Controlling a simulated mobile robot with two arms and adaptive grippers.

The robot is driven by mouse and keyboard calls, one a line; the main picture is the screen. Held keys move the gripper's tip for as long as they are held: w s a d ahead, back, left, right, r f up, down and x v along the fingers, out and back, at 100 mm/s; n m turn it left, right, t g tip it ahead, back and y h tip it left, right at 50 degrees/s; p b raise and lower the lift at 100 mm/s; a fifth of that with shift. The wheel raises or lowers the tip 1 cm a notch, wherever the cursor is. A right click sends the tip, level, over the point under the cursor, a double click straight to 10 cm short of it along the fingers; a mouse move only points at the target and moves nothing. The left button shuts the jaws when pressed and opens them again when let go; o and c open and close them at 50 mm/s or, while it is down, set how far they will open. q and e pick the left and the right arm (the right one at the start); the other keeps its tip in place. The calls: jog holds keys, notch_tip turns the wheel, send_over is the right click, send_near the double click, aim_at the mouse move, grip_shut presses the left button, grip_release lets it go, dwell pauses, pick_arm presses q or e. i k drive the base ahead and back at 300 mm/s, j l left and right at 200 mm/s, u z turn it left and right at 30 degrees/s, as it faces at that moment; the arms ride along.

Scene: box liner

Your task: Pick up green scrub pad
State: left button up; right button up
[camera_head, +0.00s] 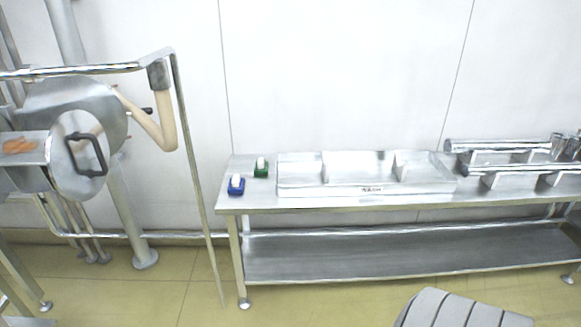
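A small green item with a white top (261,167), which looks like the green scrub pad, sits at the back left of the steel table (340,203). A similar blue item with a white top (237,185) is in front of it and a little to the left, near the table's left edge. Both are small in the view and their details are hard to make out. Neither of my grippers shows in the head view, and nothing is seen touching the green item.
A shallow steel tray (368,190) takes up the table's middle, right of the green item. Metal rollers (497,146) lie farther right. A steel machine with a round lid (80,155) stands at the left.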

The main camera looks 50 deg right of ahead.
aim_at(260, 168)
jog(key=z, duration=1.3)
